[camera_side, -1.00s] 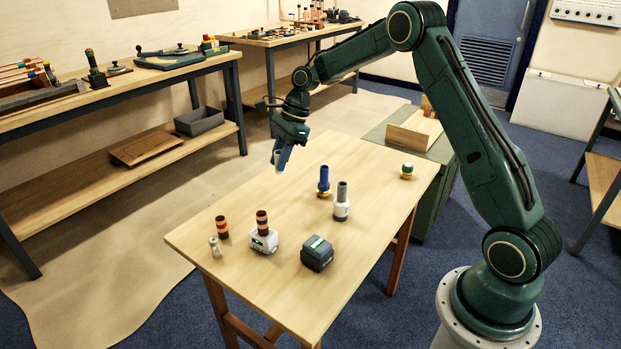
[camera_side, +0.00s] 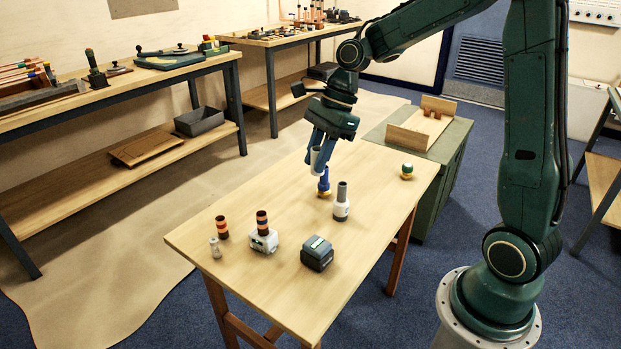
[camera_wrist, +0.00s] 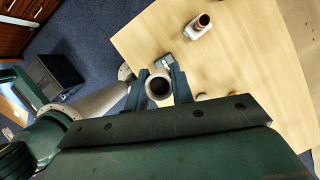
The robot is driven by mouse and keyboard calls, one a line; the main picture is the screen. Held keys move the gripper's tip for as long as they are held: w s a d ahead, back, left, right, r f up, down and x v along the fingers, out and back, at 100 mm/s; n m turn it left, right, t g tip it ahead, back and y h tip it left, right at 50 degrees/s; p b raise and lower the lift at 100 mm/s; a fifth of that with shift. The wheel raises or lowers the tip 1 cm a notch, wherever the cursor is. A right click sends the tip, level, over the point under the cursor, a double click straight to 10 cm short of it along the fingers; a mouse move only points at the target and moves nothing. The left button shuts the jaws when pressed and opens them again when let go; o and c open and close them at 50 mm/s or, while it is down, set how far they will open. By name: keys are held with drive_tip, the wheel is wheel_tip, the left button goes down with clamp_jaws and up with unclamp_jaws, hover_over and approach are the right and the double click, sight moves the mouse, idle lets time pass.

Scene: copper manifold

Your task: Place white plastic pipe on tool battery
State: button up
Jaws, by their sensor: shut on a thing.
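My gripper (camera_side: 317,150) is shut on the white plastic pipe (camera_side: 315,157), a short hollow tube held upright above the back part of the table. In the wrist view the pipe (camera_wrist: 158,88) sits between the two fingers (camera_wrist: 160,90), its round opening facing the camera. The tool battery (camera_side: 317,254), a dark grey block with a pale green strip on top, stands bare near the table's front edge. It also shows in the wrist view (camera_wrist: 165,61), just beyond the pipe. The gripper is well behind and above it.
A blue cylinder on a yellow base (camera_side: 323,184) stands just below the pipe, with a grey-topped white piece (camera_side: 342,206) beside it. A banded cylinder on a white block (camera_side: 263,238), another banded cylinder (camera_side: 222,228) and a small pale fitting (camera_side: 215,248) stand at front left.

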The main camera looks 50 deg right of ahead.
drive_tip(key=shift+s, duration=0.15)
hover_over(311, 246)
drive_tip(key=d, duration=0.2)
drive_tip(key=f, duration=1.6)
drive_tip(key=shift+s+a+f, duration=0.1)
drive_tip(key=shift+s+a, duration=0.15)
drive_tip(key=shift+s, duration=0.1)
drive_tip(key=shift+f, duration=1.85)
drive_tip(key=shift+f, duration=0.15)
drive_tip(key=o, duration=1)
drive_tip(key=shift+c, duration=0.2)
